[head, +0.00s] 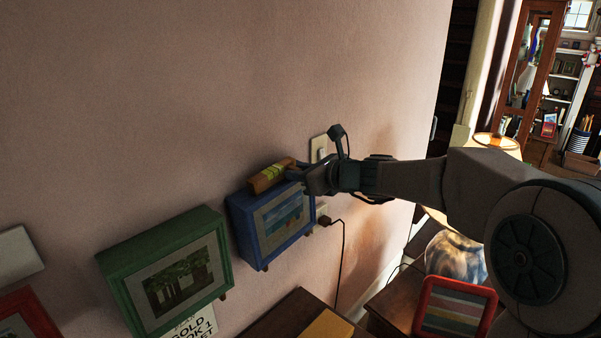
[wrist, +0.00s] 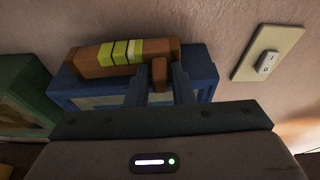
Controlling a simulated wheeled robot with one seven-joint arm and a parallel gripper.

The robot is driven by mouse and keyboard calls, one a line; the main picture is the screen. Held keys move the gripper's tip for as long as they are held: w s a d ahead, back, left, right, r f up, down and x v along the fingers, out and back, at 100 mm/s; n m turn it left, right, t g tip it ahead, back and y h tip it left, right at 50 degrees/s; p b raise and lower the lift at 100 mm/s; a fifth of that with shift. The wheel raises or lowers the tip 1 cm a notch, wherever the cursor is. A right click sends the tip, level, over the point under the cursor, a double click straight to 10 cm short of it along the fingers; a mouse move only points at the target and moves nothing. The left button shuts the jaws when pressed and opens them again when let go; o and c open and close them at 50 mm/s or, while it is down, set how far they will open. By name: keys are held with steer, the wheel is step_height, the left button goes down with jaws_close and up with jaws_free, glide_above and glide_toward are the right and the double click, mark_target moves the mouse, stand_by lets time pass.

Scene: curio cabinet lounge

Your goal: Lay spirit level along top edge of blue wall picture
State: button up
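The spirit level (head: 266,179) is a short wooden bar with a yellow-green banded middle. It shows at the top edge of the blue wall picture (head: 245,227), lying roughly along it. The wrist view also shows the level (wrist: 90,63) over the top of the blue picture (wrist: 205,83). My gripper (head: 299,173) is at the level's right end. In the wrist view, a brown peg (wrist: 159,74) at that end stands between my two fingers. I cannot tell whether the fingers press on it. Whether the level rests fully on the frame is unclear.
A green picture (head: 175,278) hangs to the left. A light switch (head: 319,148) is on the wall close behind my gripper. A plug with a cord (head: 338,224) is at the right of the blue picture. A red-framed picture (head: 455,308) and a lamp stand at lower right. The wall above is clear.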

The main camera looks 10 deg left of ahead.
steer(key=shift+o, duration=1.3)
steer(key=b+v, duration=0.2)
steer(key=v, duration=1.2)
steer(key=s+d+f+n+g+h, duration=0.2)
steer(key=s+d+f+n+h, duration=0.4)
steer(key=s+n, duration=0.5)
steer(key=s+d+f+n+g+h, duration=0.2)
steer(key=s+d+f+n+h, duration=0.4)
steer(key=s+d+f+n, duration=0.5)
step_height(320, 180, down, 3)
steer(key=shift+s+d+r+n+g, duration=0.25)
steer(key=shift+s+n+g, duration=0.15)
steer(key=shift+s+n, duration=0.4)
steer(key=shift+a, duration=0.15)
